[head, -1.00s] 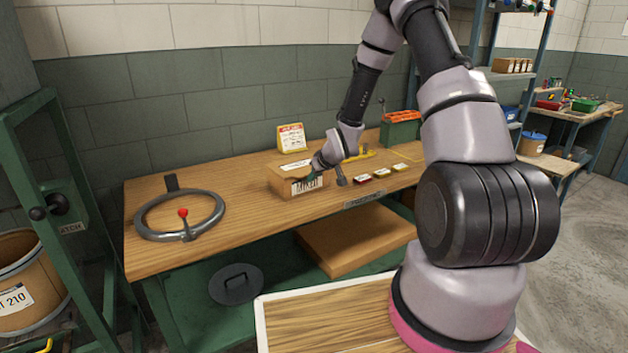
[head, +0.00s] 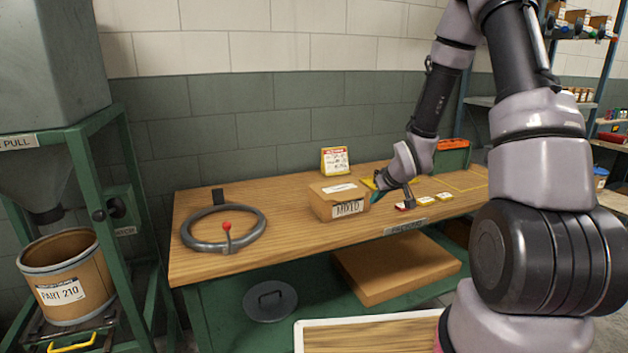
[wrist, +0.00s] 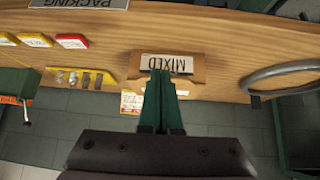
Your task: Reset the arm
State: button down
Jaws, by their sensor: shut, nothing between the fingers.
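My gripper (head: 373,203) is at the right end of the cardboard box labelled MIXED (head: 347,209) on the wooden workbench, in the head view. Its fingers are partly hidden by my wrist there. In the wrist view my gripper (wrist: 162,78) shows two green fingers lying together with nothing between them. They point at the MIXED box (wrist: 196,68), overlapping it in the picture. I cannot tell whether they touch it. My arm is stretched out over the right part of the bench.
A grey ring with a red-knobbed lever (head: 224,245) lies on the bench's left. Small labelled trays (head: 425,200) and a green toolbox (head: 453,156) stand on the right. A hopper frame with a PART 210 drum (head: 67,275) stands at far left. Bare bench top (head: 290,235) lies in front of the box.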

jog(key=s+d+r+m+h, duration=0.15)
jog(key=s+r, duration=0.35)
jog(key=r, duration=0.6)
jog(key=s+d+r+m+h, duration=0.15)
jog(key=s+r, duration=0.35)
jog(key=r, duration=0.5)
jog(key=s+a+r+m+y, duration=0.1)
jog(key=s+a+r+m, duration=0.1)
jog(key=s+r, duration=0.3)
jog(key=s+a+r+m+y, duration=0.1)
jog(key=s+r, duration=0.5)
jog(key=s, duration=0.7)
jog(key=shift+s+a+m+g+y, duration=0.2)
jog(key=shift+a+m+g+y, duration=0.15)
jog(key=shift+m+y, duration=0.25)
